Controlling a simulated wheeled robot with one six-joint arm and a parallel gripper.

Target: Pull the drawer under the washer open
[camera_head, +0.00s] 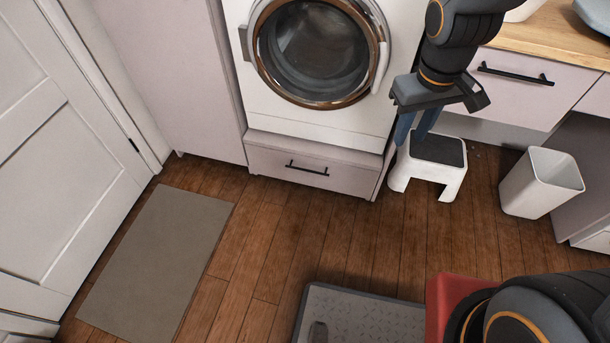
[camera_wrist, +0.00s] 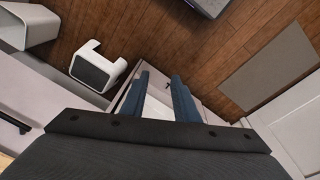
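The drawer (camera_head: 345,178) is a pale pinkish front with a dark bar handle (camera_head: 307,169), low under the white front-loading washer (camera_head: 290,118). It looks shut, flush with its frame. My gripper (camera_head: 408,139) hangs to the right of the drawer and above it, pointing down, apart from the handle. Its two blue fingers are spread with nothing between them. In the wrist view the open fingers (camera_wrist: 160,77) have a pale surface behind them, with a small dark piece, probably the handle (camera_wrist: 168,86), partly hidden by the right finger.
A white step stool (camera_head: 436,168) with a dark top stands right of the drawer, close behind my fingers. A white bin (camera_head: 541,182) stands further right. A grey mat (camera_head: 160,262) lies at the left near the white door (camera_head: 60,150). The wooden floor before the drawer is clear.

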